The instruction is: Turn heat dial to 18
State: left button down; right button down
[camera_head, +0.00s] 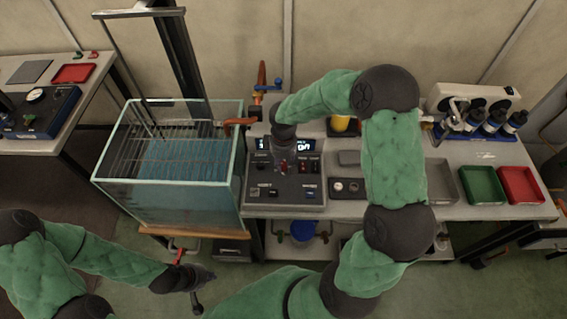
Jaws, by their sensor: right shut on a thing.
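The dark control box (288,188) stands on the bench just right of the glass tank. A lit display (302,146) is on its upper part, partly covered by my gripper; I cannot read its figures surely. My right gripper (283,160) reaches down from above onto the upper middle of the box. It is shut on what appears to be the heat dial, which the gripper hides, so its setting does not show. My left gripper (198,290) hangs low in front of the tank, apart from the box; its fingers are too small and dark to judge.
The glass tank (236,180) of blue water, with a rack inside, stands left of the box. Green (482,186) and red (520,186) trays and several dark bottles (494,120) are at the right. A red-handled valve (179,256) sits below the tank.

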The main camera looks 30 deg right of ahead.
aim_at(283, 164)
jog(key=shift+m, duration=0.3)
jog(key=c, duration=1)
grip_release()
jog(key=shift+w, duration=0.1)
jog(key=shift+r, duration=0.15)
notch_tip(283, 164, up, 12)
jog(key=shift+f, duration=0.15)
jog(key=shift+a, duration=0.1)
